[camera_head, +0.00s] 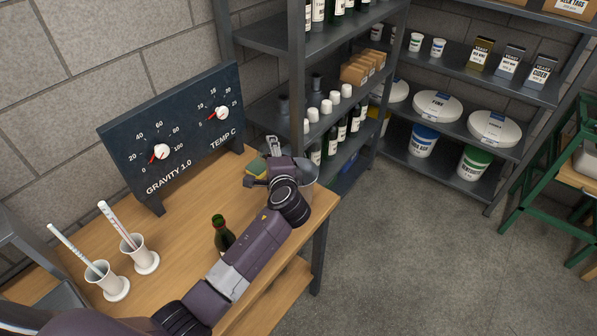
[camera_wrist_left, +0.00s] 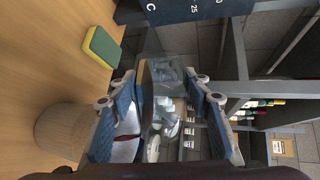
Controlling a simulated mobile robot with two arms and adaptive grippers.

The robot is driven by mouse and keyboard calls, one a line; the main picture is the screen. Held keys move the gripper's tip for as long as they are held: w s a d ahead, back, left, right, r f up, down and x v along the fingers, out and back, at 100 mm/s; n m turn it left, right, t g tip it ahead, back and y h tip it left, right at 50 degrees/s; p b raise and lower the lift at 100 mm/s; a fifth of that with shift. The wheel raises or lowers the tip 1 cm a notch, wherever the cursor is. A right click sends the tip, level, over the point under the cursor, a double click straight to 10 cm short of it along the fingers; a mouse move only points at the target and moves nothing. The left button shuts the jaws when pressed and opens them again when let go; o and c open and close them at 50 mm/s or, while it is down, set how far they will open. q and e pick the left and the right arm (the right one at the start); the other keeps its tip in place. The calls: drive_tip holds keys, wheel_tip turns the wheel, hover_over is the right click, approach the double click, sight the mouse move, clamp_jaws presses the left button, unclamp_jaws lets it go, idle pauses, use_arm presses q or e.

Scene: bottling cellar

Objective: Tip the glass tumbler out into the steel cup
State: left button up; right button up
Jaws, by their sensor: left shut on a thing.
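My left gripper (camera_wrist_left: 168,100) is shut on the clear glass tumbler (camera_wrist_left: 160,75), which stands out between the two fingers in the left wrist view. A brownish band shows in the glass; I cannot tell how full it is. In the head view my left gripper (camera_head: 272,152) is over the far right end of the wooden table, and the tumbler is hard to make out there. The steel cup (camera_head: 309,171) is just right of the gripper, partly hidden by my wrist. In the left wrist view the cup (camera_wrist_left: 63,130) stands on the table at lower left, apart from the fingers.
A yellow-green sponge (camera_wrist_left: 101,46) lies on the table (camera_head: 185,235) near the gauge board (camera_head: 175,130). A green bottle (camera_head: 222,233) stands close beside my forearm. Two white cylinders (camera_head: 140,256) with thermometers stand at left. Metal shelving (camera_head: 300,70) rises beyond the table's end.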

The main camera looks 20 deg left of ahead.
use_arm(q)
drive_tip(key=shift+s+a+r, duration=0.1)
drive_tip(key=shift+a+r, duration=0.05)
drive_tip(key=shift+r+m+y, duration=0.25)
drive_tip(key=shift+m+y, duration=0.15)
drive_tip(key=shift+m, duration=0.1)
idle(0.4)
